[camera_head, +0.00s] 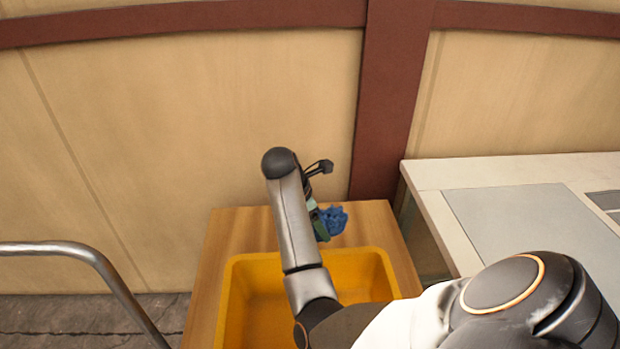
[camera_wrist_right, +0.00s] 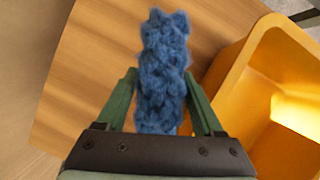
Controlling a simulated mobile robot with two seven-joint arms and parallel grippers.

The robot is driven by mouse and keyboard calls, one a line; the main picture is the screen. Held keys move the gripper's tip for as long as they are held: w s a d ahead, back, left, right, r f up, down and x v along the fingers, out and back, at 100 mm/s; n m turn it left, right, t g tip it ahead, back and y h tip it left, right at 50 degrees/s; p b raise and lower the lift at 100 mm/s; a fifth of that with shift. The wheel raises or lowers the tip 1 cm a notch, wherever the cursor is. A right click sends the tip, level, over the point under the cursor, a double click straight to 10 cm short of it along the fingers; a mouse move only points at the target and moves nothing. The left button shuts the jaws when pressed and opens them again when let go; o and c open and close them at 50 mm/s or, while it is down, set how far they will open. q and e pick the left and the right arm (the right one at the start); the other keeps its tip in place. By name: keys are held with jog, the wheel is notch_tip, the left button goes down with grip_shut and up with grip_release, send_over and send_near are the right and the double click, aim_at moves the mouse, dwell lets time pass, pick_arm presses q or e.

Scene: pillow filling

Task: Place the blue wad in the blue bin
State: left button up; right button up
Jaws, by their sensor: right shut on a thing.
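The blue wad (camera_head: 333,220) is a tufted, fluffy clump. It also shows in the right wrist view (camera_wrist_right: 163,75), upright between the green fingers of my right gripper (camera_wrist_right: 163,105). The gripper is shut on it. In the head view my right gripper (camera_head: 322,222) is over the wooden table, near the back edge of a yellow bin (camera_head: 240,290). The wad is beside the bin opening, not over it. I cannot tell its exact height above the table. No blue bin is in view; the only bin seen is yellow. My left gripper is not in view.
The wooden table (camera_head: 240,228) holds the yellow bin, which also shows in the right wrist view (camera_wrist_right: 225,75). A pale worktop (camera_head: 480,175) stands to the right. A metal rail (camera_head: 75,250) curves at the left. A tan wall with dark red beams is behind.

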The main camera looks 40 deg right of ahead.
notch_tip(320, 180, down, 10)
jog(key=shift+r, duration=0.15)
jog(key=o, duration=1.3)
jog(key=shift+c, duration=0.2)
